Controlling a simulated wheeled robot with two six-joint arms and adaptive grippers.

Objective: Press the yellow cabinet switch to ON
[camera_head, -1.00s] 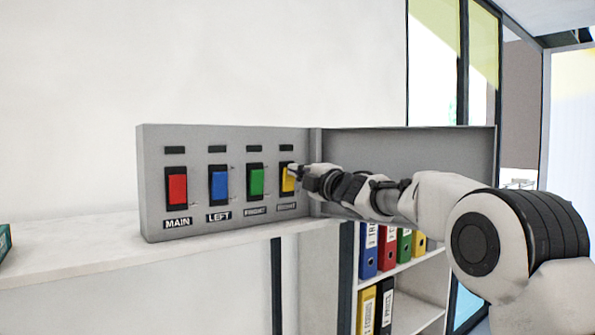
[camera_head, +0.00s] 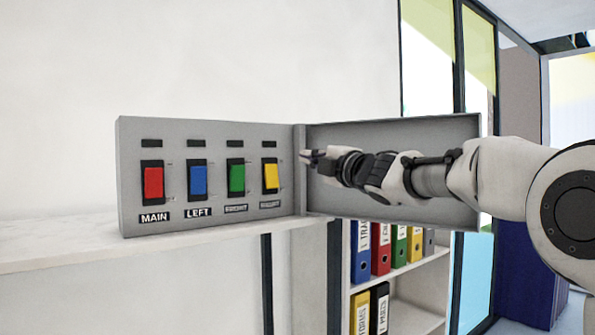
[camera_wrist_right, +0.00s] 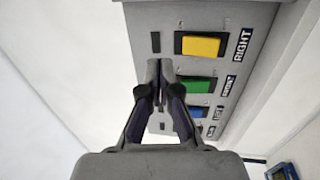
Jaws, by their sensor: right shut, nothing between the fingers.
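The yellow switch (camera_head: 271,176) is the rightmost in a row on the front of the grey cabinet (camera_head: 220,138). Its yellow rocker sits low in a black frame, much like the others; I cannot tell ON from OFF. In the right wrist view, the yellow switch (camera_wrist_right: 201,45) has a label reading RIGHT. My right gripper (camera_head: 304,157) is shut and empty, just right of the yellow switch and apart from it, by the cabinet's right edge. In the right wrist view, the closed fingertips (camera_wrist_right: 159,68) show left of the yellow and green switches. My left gripper is not in view.
Red (camera_head: 153,183), blue (camera_head: 198,181) and green (camera_head: 236,178) switches stand left of the yellow one. The cabinet's open door (camera_head: 420,130) extends right behind my right arm. The cabinet rests on a white shelf (camera_head: 60,245). Binders (camera_head: 381,250) stand below right.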

